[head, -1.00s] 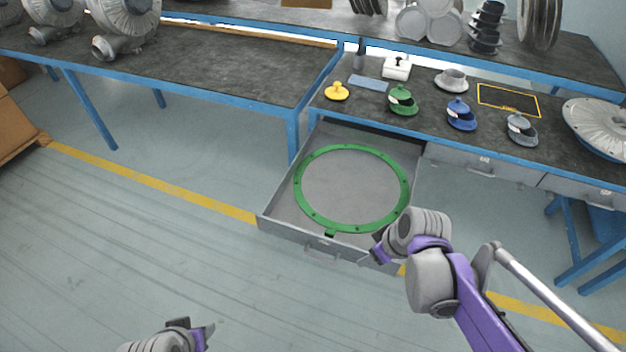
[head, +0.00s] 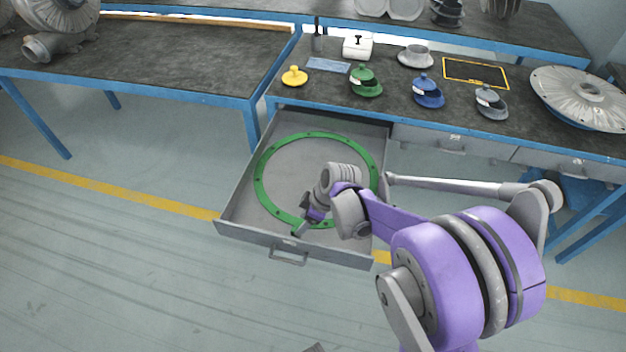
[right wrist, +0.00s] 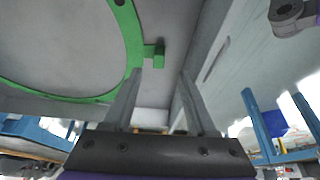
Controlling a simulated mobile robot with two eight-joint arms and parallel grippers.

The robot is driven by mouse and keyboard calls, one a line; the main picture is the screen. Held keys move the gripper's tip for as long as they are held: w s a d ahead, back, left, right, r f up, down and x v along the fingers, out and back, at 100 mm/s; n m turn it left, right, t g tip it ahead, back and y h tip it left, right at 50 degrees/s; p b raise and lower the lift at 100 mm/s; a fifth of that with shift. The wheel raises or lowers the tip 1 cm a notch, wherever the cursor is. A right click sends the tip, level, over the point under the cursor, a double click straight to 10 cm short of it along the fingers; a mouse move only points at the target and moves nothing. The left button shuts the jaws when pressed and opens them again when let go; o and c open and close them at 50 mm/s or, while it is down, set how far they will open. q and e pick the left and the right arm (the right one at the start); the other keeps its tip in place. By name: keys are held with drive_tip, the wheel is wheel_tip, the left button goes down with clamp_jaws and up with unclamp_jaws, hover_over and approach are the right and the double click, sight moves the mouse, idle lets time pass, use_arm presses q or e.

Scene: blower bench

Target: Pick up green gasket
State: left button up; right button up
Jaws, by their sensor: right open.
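The green gasket (head: 262,165) is a large flat ring with small holes, lying in the open grey drawer. My right arm hides the ring's near right part in the head view. A grey sliver at the bottom edge may be my left gripper (head: 315,348).
The drawer (head: 240,240) has low walls and a front handle (head: 288,257). On the bench above stand yellow (head: 294,76), green (head: 365,81), blue (head: 428,92) and grey (head: 491,102) parts. Floor to the left is clear.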

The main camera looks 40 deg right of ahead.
drive_tip(key=b+x, duration=0.1)
drive_tip(key=x, duration=0.4)
drive_tip(key=shift+w+d+f, duration=0.1)
drive_tip(key=shift+w+f, duration=0.05)
drive_tip(key=shift+f, duration=0.15)
clamp_jaws()
